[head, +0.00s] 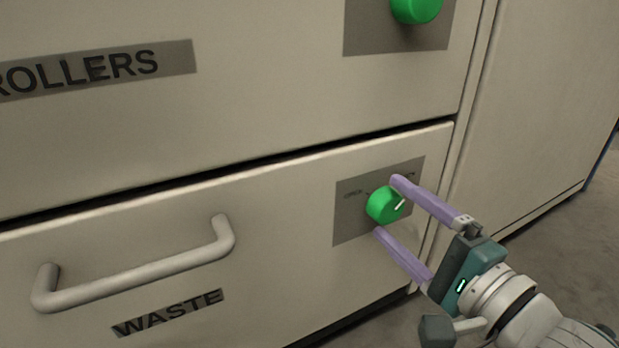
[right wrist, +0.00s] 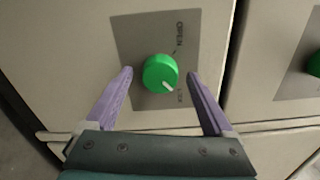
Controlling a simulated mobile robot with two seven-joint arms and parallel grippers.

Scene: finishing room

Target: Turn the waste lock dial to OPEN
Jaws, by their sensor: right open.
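The waste lock dial (head: 381,206) is a green round knob with a white pointer mark, on a grey plate (head: 348,226) at the right end of the WASTE drawer (head: 285,240). The pointer is turned away from the OPEN label (head: 353,192), toward the other label, which my finger partly covers in the head view. My right gripper (head: 385,206) is open, with its purple fingers on either side of the dial. In the right wrist view the dial (right wrist: 160,73) sits between the fingertips with gaps on both sides. My left gripper is not in view.
The WASTE drawer has a bar handle (head: 140,268) at left and looks closed. Above it is the ROLLERS drawer (head: 250,90) with another green dial (head: 416,8). A plain cabinet side (head: 545,110) stands at right, with open floor (head: 585,240) beyond.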

